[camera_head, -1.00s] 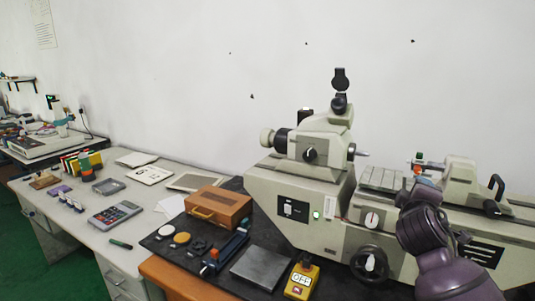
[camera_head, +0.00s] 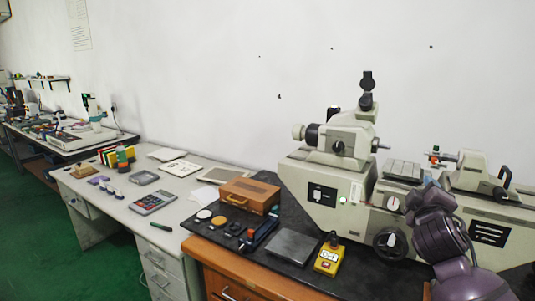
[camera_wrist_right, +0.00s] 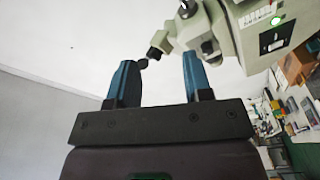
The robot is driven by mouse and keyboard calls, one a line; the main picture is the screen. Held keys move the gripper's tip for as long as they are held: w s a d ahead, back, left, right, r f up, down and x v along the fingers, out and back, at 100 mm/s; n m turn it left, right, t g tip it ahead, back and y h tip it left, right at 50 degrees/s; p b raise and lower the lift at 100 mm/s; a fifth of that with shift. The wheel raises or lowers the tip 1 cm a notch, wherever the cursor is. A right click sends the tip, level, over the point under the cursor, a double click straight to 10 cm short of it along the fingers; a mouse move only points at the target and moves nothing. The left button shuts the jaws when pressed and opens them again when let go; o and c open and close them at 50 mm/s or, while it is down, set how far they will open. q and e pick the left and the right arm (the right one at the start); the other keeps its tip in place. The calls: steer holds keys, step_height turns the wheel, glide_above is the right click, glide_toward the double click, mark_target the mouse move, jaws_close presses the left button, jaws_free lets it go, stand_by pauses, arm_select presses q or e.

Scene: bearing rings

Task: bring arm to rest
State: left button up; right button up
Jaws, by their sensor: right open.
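My right arm comes in from the lower right of the head view, purple, in front of the grey measuring machine (camera_head: 325,205). My right gripper (camera_head: 428,193) is at its upper end, small and partly hidden by the wrist. In the right wrist view my right gripper (camera_wrist_right: 159,62) shows two blue fingers spread apart with nothing between them. The machine's grey body (camera_wrist_right: 255,30) shows beyond the fingers at upper right. My left arm and left gripper are not in view.
A black mat (camera_head: 205,237) on the bench holds a brown wooden case (camera_head: 249,196), a grey metal plate (camera_head: 291,247), a yellow switch box (camera_head: 329,256) and several discs. A calculator (camera_head: 153,202) lies on the desk to the left. Green floor (camera_head: 50,250) is open at lower left.

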steer(key=s+a+f+m+y, duration=0.2)
steer(key=s+a+f+y, duration=0.25)
steer(key=f, duration=0.55)
steer(key=s+a+f+m+y, duration=0.25)
steer(key=s+f, duration=0.25)
steer(key=f, duration=0.5)
steer(key=s+f+m+g, duration=0.3)
steer(key=s+f+g, duration=0.2)
steer(key=s+f, duration=1.4)
steer(key=shift+s+a+g+h, duration=0.3)
steer(key=shift+s+a, duration=0.1)
steer(key=shift+s, duration=0.65)
